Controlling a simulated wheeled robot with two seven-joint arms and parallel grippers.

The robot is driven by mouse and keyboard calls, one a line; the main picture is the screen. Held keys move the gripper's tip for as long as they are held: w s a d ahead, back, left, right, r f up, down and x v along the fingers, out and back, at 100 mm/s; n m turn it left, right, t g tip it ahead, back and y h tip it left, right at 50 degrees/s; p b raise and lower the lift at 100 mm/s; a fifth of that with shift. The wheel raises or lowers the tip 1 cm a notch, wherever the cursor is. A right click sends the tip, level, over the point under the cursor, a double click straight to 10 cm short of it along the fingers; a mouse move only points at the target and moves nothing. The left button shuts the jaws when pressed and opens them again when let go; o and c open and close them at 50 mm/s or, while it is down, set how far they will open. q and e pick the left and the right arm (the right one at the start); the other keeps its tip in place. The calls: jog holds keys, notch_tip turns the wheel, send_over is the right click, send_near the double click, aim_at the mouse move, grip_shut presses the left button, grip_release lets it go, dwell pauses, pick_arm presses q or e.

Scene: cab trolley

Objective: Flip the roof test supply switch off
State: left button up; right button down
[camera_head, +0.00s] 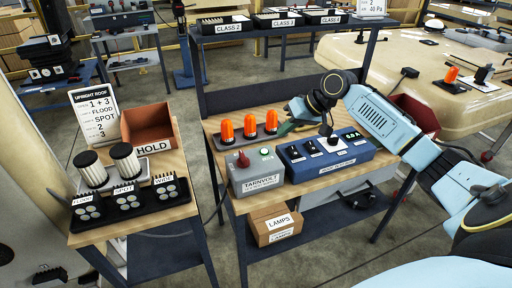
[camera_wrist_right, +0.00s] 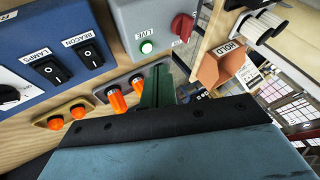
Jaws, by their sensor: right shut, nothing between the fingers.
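A grey TARNVOLT supply box (camera_head: 258,180) stands on the trolley top, with a red switch knob (camera_head: 242,160) and a lit green lamp (camera_head: 265,152). In the right wrist view the red knob (camera_wrist_right: 182,27) and the lit lamp (camera_wrist_right: 146,47), marked LIVE, show at the top. A blue control box (camera_head: 325,166) with black rocker switches stands to its right; two rockers (camera_wrist_right: 72,62) are marked LAMPS and BEACON. My right gripper (camera_head: 287,128) is shut and empty behind these boxes; its green fingers (camera_wrist_right: 157,84) are apart from the knob. My left gripper is out of view.
Orange beacons (camera_head: 250,125) stand in a row behind the grey box, close to my right gripper. A side table at left holds a red HOLD bin (camera_head: 148,125) and a black lamp tray (camera_head: 130,204). A LAMPS carton (camera_head: 275,225) sits on the lower shelf.

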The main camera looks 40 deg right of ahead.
aim_at(243, 159)
jog(key=x, duration=1)
jog(key=shift+a, duration=0.1)
jog(key=shift+w+a, duration=0.15)
jog(key=shift+a, duration=0.45)
jog(key=shift+w+a, duration=0.2)
jog(key=shift+a, duration=0.4)
jog(key=shift+w+a, duration=0.1)
jog(key=shift+a, duration=0.55)
